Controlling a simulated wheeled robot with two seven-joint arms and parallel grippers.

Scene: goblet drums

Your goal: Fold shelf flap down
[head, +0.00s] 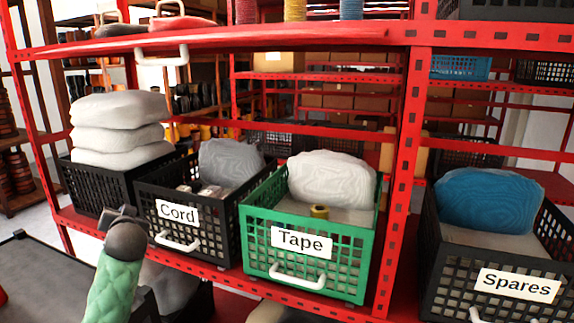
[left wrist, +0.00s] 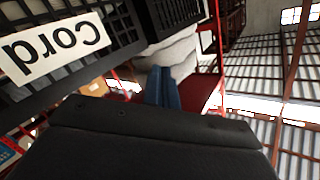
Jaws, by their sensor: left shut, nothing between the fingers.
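The shelf flap appears to be the long red panel (head: 270,40) at the top of the near red rack, seen nearly edge-on and lying about level. A white handle (head: 163,57) hangs at its front edge, left of centre. My left gripper (head: 122,212) is shut and empty, low at the left in front of the Cord crate (head: 180,222), well below the handle. In the left wrist view its closed fingers (left wrist: 165,88) show beside the Cord crate's label (left wrist: 55,48), which appears upside down. My right gripper is not in view.
A green Tape crate (head: 310,268) and a black Spares crate (head: 500,285) stand on the lower shelf, right of the Cord crate. A red upright (head: 402,170) separates them. White sacks (head: 118,125) fill the far-left crate. Free air lies between crates and flap.

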